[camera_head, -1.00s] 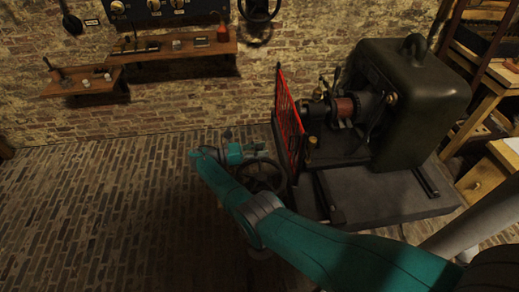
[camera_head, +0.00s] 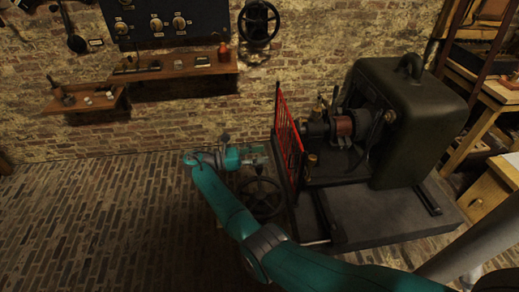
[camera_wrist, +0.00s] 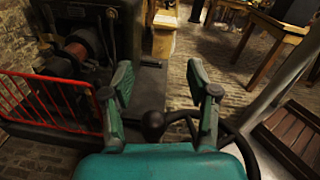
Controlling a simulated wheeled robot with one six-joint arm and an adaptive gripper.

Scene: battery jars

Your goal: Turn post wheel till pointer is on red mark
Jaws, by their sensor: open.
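The post wheel is a dark spoked handwheel (camera_head: 262,198) low in front of the red guard in the head view. Part of its dark rim (camera_wrist: 240,143) shows in the wrist view, behind and right of my gripper. My teal gripper (camera_head: 258,155) is just beyond the wheel's far rim in the head view. In the wrist view my gripper (camera_wrist: 162,88) is open, its two fingers apart. A dark round knob (camera_wrist: 153,121) shows between the fingers' lower parts; I cannot tell whether they touch it. I cannot make out the pointer or red mark.
A red guard rail (camera_head: 289,135) stands close right of my gripper, before a machine with a dark housing (camera_head: 415,120) on a grey plinth (camera_head: 385,215). Another wheel (camera_head: 258,22) is on the brick wall, near shelves (camera_head: 180,70). Brick floor at left is clear.

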